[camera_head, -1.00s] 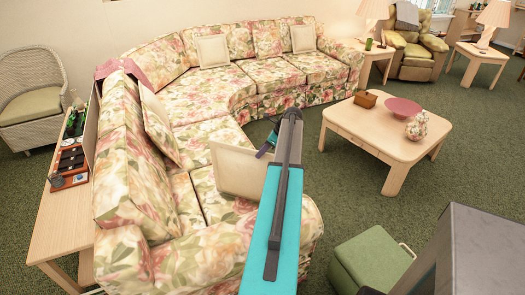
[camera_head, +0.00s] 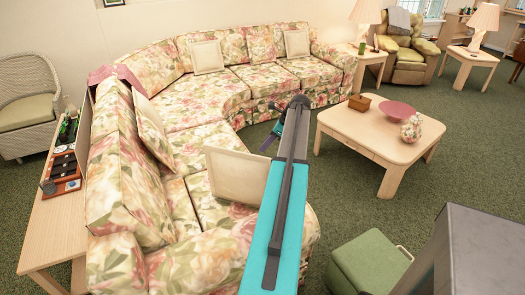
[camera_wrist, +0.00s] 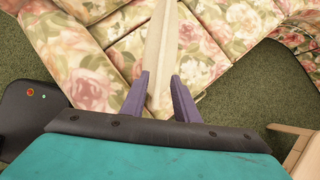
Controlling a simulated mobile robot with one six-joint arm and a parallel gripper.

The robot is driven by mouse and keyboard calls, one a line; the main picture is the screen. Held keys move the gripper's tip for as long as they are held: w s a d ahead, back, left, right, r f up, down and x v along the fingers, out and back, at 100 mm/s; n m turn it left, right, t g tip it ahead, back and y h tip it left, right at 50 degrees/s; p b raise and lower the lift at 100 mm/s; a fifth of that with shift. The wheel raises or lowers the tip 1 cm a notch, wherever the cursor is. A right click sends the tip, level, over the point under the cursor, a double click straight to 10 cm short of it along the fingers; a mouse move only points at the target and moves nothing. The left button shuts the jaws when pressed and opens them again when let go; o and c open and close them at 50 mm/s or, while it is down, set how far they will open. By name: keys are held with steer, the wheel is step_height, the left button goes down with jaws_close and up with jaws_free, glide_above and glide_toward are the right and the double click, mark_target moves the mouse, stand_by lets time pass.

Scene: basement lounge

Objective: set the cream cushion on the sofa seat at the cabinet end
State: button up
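The cream cushion (camera_head: 235,176) is in my gripper, standing on edge and tilted over the near section of the floral sofa. Its edge (camera_wrist: 158,55) shows between the two purple fingers in the wrist view. My gripper (camera_wrist: 161,88) is shut on it; in the head view the arm partly hides the gripper and the cushion's right side. The sofa seat (camera_head: 182,210) shows below and left of the cushion. I cannot tell whether the cushion touches the seat. I cannot tell which furniture is the cabinet.
Other cushions lean on the sofa back: two cream ones (camera_head: 207,56) (camera_head: 297,43) and one at the left (camera_head: 150,127). A wooden coffee table (camera_head: 365,135) stands right, a green stool (camera_head: 368,263) in front. A long table (camera_head: 55,225) with a tray runs behind the sofa.

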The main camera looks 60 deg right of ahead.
steer(key=shift+v, duration=1.95)
